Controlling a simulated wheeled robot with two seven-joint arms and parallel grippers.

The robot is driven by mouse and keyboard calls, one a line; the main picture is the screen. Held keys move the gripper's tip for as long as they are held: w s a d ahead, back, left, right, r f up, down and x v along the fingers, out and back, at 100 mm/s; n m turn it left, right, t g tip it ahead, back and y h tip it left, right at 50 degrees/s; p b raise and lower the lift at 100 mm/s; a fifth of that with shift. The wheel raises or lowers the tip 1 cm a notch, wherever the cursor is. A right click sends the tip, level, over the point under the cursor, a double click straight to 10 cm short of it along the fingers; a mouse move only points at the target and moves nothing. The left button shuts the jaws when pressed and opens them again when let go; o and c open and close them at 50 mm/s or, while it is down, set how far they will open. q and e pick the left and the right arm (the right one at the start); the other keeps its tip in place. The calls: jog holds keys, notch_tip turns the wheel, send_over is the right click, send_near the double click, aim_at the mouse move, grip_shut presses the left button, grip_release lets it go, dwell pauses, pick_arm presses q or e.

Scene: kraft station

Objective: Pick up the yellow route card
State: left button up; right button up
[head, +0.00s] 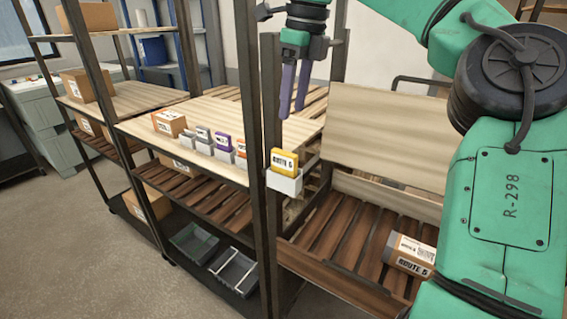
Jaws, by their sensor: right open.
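The yellow route card (285,161) reads "ROUTE 6" and stands upright in a small white holder (286,181) beside the dark shelf post. My right gripper (291,112) hangs with its purple fingers pointing down, above the card in the picture. Its fingers are apart, with nothing visible between them. The gripper and the card do not appear to touch. My left gripper is not in view.
Several other cards in white holders, including a purple one (222,143), stand in a row on the wooden shelf, next to a cardboard box (169,123). A dark upright post (246,90) stands just left of the gripper. A labelled box (412,255) lies on the lower slatted shelf.

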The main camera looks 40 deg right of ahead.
aim_at(285, 152)
jog(key=f, duration=0.1)
jog(key=a+f, duration=0.1)
jog(key=f, duration=0.1)
jog(key=s+f, duration=0.1)
jog(key=f, duration=0.1)
jog(key=shift+a, duration=0.35)
jog(key=f, duration=0.2)
jog(key=w+f+p, duration=0.1)
jog(key=f, duration=0.1)
jog(key=w+f+p, duration=0.1)
jog(key=shift+d+f, duration=0.2)
jog(key=shift+f, duration=0.2)
jog(key=shift+a+f, duration=0.1)
jog(key=shift+f, duration=0.15)
jog(key=shift+s+a, duration=0.1)
jog(key=shift+s, duration=0.1)
jog(key=shift+c, duration=0.3)
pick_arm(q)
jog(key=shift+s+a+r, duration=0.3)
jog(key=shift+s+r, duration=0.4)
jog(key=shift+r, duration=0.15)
pick_arm(e)
jog(key=shift+w, duration=0.1)
grip_shut()
